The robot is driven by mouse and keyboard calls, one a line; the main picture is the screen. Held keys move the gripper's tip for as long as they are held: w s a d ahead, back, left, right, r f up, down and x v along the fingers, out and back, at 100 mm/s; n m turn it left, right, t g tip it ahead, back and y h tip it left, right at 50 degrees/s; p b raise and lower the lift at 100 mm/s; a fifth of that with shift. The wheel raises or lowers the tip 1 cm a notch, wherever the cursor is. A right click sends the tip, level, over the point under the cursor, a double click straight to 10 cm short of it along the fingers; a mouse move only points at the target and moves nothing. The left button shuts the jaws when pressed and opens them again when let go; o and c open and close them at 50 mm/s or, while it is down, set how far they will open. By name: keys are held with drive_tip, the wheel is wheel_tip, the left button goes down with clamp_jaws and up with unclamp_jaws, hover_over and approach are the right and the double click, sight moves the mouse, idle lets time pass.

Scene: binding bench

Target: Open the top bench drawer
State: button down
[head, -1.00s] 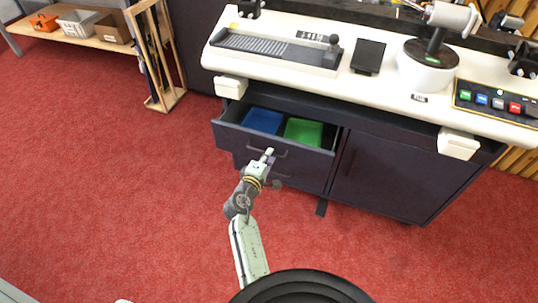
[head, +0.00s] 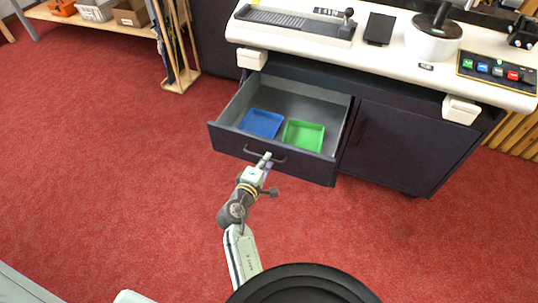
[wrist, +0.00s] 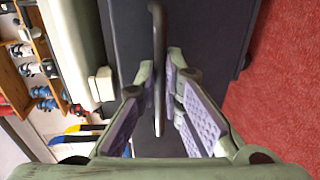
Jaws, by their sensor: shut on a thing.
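The top bench drawer (head: 228,139) stands pulled well out of the dark bench cabinet in the head view. A blue tray (head: 261,123) and a green tray (head: 304,135) lie inside it. Its dark bar handle (head: 277,159) is on the drawer front. My gripper (head: 265,161) is at the left part of this handle, in front of the drawer. In the wrist view, the handle (wrist: 158,60) runs between the purple-padded fingers of my gripper (wrist: 168,95), which is shut on it. The exact finger contact is hard to see.
A closed cabinet door (head: 390,145) is right of the drawer. The white worktop (head: 385,58) above carries a punch machine and a button panel (head: 497,70). A wooden rack (head: 180,75) stands at the back left. Red carpet (head: 120,180) is clear to the left.

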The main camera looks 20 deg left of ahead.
drive_tip(key=shift+f+v, duration=0.2)
drive_tip(key=shift+v, duration=0.85)
drive_tip(key=c, duration=1.7)
unclamp_jaws()
drive_tip(key=o, duration=0.6)
drive_tip(key=r, duration=0.8)
drive_tip(key=shift+w+a, duration=0.1)
drive_tip(key=shift+w, duration=0.15)
drive_tip(key=shift+s+r, duration=0.25)
drive_tip(key=shift+r, duration=1)
drive_tip(key=c, duration=0.6)
drive_tip(key=shift+f, duration=0.15)
drive_tip(key=shift+f, duration=0.1)
